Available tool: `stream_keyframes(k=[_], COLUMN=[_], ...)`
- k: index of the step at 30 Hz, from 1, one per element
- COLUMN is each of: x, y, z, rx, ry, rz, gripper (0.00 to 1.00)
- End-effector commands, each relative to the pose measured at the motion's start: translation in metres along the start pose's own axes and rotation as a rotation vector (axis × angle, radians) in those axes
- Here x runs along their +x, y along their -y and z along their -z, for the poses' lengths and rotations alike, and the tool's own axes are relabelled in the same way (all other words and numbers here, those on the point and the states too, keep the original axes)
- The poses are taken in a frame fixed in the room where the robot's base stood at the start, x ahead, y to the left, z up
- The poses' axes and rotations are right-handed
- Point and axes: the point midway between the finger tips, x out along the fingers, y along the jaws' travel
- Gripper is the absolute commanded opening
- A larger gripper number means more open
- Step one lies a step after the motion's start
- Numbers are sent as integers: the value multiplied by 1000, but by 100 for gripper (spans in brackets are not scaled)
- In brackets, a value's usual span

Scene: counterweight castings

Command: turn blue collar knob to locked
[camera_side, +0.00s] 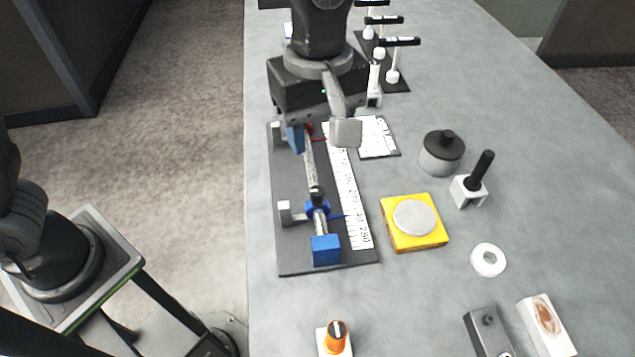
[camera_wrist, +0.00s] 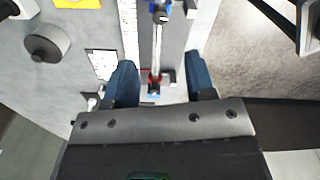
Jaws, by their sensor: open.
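The blue collar (camera_side: 317,209) sits around a metal rod near the front end of a dark base plate (camera_side: 290,256). A black knob (camera_side: 317,194) stands on its upper side, and a blue pointer reaches toward the white scale strip (camera_side: 357,215). The knob's lock marking is too small to read. In the wrist view the blue collar (camera_wrist: 161,5) is at the top edge, partly cut off. My gripper (camera_wrist: 162,80) is open and empty, over the rod's far end around a red collar (camera_wrist: 154,79), well away from the blue collar.
A blue end block (camera_side: 326,248) closes the rod's front end. Right of the plate are a yellow scale (camera_side: 391,232), a dark-topped cylinder (camera_side: 441,155), a black-handled holder (camera_side: 470,188) and a white ring (camera_side: 488,260). An orange knob (camera_side: 336,333) stands in front.

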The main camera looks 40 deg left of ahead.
Motion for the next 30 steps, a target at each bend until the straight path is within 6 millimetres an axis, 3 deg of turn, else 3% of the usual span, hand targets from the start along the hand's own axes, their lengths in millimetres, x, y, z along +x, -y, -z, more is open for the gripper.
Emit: stream_keyframes(k=[9, 15, 21, 30], x=[67, 98, 113, 114], y=[1, 0, 0, 0], z=[1, 1, 1, 1], rx=[1, 1, 1, 1], ry=[0, 0, 0, 0], rz=[4, 2, 0, -1], gripper=[50, 50, 50, 50])
